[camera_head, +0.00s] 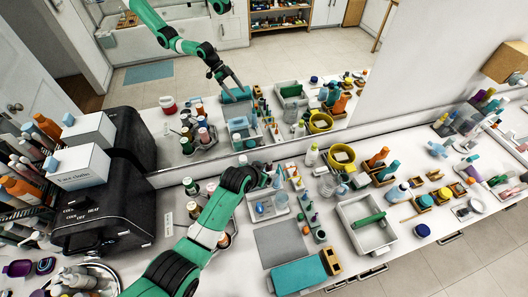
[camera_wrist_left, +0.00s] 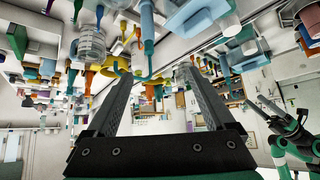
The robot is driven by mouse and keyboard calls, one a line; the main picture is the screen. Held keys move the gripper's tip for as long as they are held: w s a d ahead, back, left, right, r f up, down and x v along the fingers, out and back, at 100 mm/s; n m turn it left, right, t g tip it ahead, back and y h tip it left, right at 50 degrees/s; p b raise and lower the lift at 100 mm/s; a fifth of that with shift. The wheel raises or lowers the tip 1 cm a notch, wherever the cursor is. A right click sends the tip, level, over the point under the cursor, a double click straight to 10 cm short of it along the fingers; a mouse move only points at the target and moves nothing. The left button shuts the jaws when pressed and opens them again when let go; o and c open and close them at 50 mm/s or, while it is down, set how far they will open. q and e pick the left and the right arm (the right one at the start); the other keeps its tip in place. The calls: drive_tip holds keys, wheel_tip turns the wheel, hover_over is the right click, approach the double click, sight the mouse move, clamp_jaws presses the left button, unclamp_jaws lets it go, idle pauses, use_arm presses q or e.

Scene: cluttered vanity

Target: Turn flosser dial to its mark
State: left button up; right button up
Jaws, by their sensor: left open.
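I cannot make out the flosser's dial or its mark in either view. A clear tray-like container (camera_head: 272,206) with a blue item in it stands beside my left gripper; I cannot tell whether it belongs to the flosser. My left gripper (camera_head: 268,176) reaches over the counter near the mirror, its fingers partly hidden by the wrist in the head view. In the left wrist view its two fingers (camera_wrist_left: 153,74) are spread apart with nothing between them. My left arm hides part of the counter beneath it. My right gripper is not seen.
A black machine (camera_head: 112,200) with a face-cloth box (camera_head: 80,168) stands left. A grey mat (camera_head: 281,244), teal box (camera_head: 298,276), white tray (camera_head: 367,238) and yellow bowl (camera_head: 341,156) stand right of my arm. Many bottles crowd the counter. The mirror (camera_head: 330,60) reflects an arm.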

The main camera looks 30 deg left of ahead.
use_arm(q)
wheel_tip(320, 180, up, 8)
drive_tip(key=w+t, duration=0.2)
drive_tip(key=w, duration=0.1)
drive_tip(key=shift+a+f, duration=0.15)
drive_tip(key=shift+a, duration=0.05)
wheel_tip(320, 180, up, 30)
drive_tip(key=d+t, duration=0.2)
drive_tip(key=t, duration=0.6)
drive_tip(key=s+r+t+h, duration=0.1)
drive_tip(key=s+r+t, duration=0.8)
drive_tip(key=s+r, duration=1.4)
drive_tip(key=shift+s+r, duration=0.3)
drive_tip(key=shift+r, duration=0.05)
